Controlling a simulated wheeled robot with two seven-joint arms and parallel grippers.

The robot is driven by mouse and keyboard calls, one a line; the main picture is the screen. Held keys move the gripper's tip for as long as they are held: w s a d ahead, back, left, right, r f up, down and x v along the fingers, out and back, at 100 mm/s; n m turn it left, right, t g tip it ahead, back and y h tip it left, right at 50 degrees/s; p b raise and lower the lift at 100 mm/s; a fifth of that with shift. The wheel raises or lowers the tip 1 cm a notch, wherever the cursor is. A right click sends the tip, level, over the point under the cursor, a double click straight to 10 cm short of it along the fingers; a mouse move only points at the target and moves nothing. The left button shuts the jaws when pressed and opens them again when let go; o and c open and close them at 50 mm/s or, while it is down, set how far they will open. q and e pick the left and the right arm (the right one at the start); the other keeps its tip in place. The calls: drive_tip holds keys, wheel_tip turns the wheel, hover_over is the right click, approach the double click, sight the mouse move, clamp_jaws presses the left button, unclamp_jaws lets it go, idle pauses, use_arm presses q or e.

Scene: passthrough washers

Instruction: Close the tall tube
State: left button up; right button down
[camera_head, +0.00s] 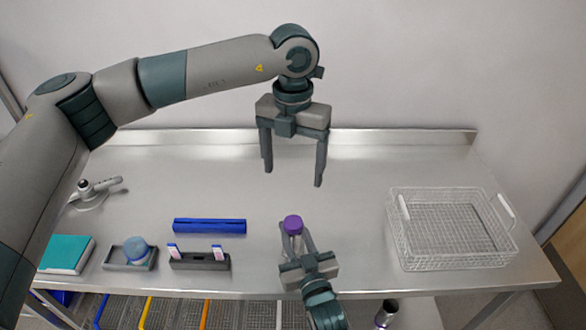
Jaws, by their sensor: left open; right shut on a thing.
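A purple cap (293,224) shows at the front middle of the bench, at the fingertips of my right gripper (295,238). The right gripper is shut on this purple-capped thing, and its fingers hide what is below the cap. I cannot tell how far the cap is seated or whether a tall tube is under it. My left gripper (293,178) is open and empty, pointing down above the back middle of the bench, higher than the purple cap.
A dark rack (200,262) holds two white pieces, with a blue bar (209,226) behind it. A grey tray (118,264) holds a blue round thing (135,248). A teal book (65,255) lies left. A wire basket (450,228) stands right. The bench's back middle is clear.

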drive_tip(key=c, duration=1.3)
unclamp_jaws()
drive_tip(key=shift+s, duration=0.15)
drive_tip(key=b+v, duration=0.5)
drive_tip(key=v, duration=1.2)
drive_tip(key=shift+d, duration=0.1)
